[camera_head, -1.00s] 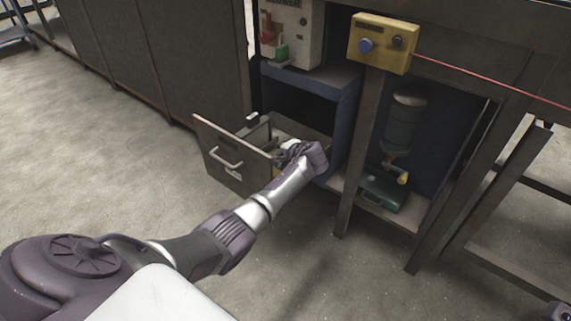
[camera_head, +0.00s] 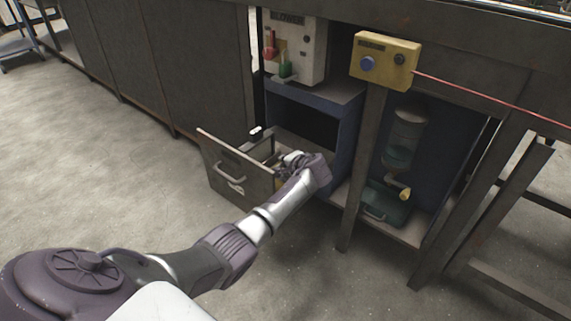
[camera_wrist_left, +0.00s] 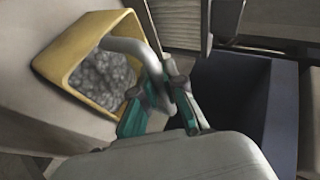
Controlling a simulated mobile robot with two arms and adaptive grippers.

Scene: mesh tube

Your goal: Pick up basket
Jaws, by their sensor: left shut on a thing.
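The basket (camera_wrist_left: 92,36) is a yellow, square-mouthed container holding grey lumpy mesh-like material (camera_wrist_left: 103,80). It shows in the left wrist view at the upper left, tilted in the picture, with a thick pale handle (camera_wrist_left: 128,48) at its right side. My left gripper (camera_wrist_left: 165,88) is shut on this handle. In the head view my left gripper (camera_head: 291,161) is over the right side of the open drawer (camera_head: 237,172) and hides most of the basket. My right gripper is not in view.
A dark blue open compartment (camera_wrist_left: 218,88) lies right of the gripper in the wrist view. In the head view a yellow button box (camera_head: 384,60) sits on a post, with a bottle (camera_head: 404,138) and a green case (camera_head: 385,203) on the shelf behind. The floor at left is clear.

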